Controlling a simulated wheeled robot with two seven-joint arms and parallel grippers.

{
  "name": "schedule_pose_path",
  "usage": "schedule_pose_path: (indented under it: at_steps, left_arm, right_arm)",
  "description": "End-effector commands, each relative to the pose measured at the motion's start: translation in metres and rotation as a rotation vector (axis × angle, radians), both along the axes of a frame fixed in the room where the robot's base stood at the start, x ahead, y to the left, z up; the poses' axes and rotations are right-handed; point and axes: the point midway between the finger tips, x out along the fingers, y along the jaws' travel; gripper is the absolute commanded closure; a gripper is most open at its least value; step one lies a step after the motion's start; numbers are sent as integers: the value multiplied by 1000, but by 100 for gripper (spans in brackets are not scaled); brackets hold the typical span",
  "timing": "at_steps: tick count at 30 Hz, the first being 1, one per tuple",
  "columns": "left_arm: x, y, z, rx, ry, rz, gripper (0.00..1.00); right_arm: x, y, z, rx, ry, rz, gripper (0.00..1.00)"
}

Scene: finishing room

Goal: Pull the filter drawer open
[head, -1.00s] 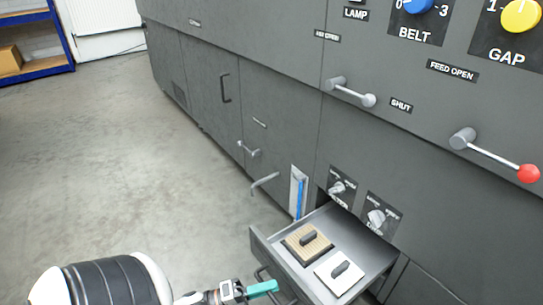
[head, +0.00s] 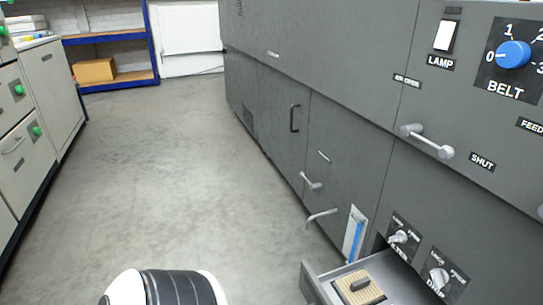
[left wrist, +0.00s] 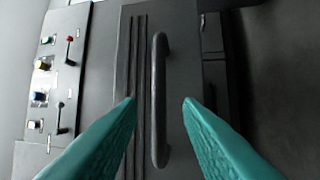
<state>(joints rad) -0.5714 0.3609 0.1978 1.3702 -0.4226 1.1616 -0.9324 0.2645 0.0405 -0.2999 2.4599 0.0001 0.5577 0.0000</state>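A grey drawer (head: 312,282) stands pulled out of the dark machine at the lower right of the head view. Inside it lies a tan pad with a dark grip (head: 360,287); the drawer's front handle is below the picture. In the left wrist view my left gripper (left wrist: 158,100) is open, its teal fingers on either side of a dark bar handle (left wrist: 160,60) on a grey panel. I cannot tell whether the bar lies between the tips or just beyond them. The head view shows only part of my left arm, not the gripper. My right gripper is not in view.
Above the drawer are two small knobs (head: 400,237), the left label partly reading "LTER". A lever (head: 428,142) sits higher, with a SHUT label beside it. Handles (head: 320,217) stick out of the machine's side. The floor (head: 180,170) is clear; cabinets (head: 40,95) stand left.

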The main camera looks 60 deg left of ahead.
Motion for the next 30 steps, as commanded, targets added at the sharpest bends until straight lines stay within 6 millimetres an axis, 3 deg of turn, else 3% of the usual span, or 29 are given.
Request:
schedule_pose_path:
  at_steps: [6, 12, 30]
  left_arm:
    - [-41, 25, -7, 1, 5, 1, 67]
    - [-63, 38, -13, 1, 3, 1, 67]
    - [-69, 41, -14, 0, 0, 0, 67]
  right_arm:
    - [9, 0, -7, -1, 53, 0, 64]
    - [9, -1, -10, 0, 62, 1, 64]
    - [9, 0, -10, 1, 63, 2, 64]
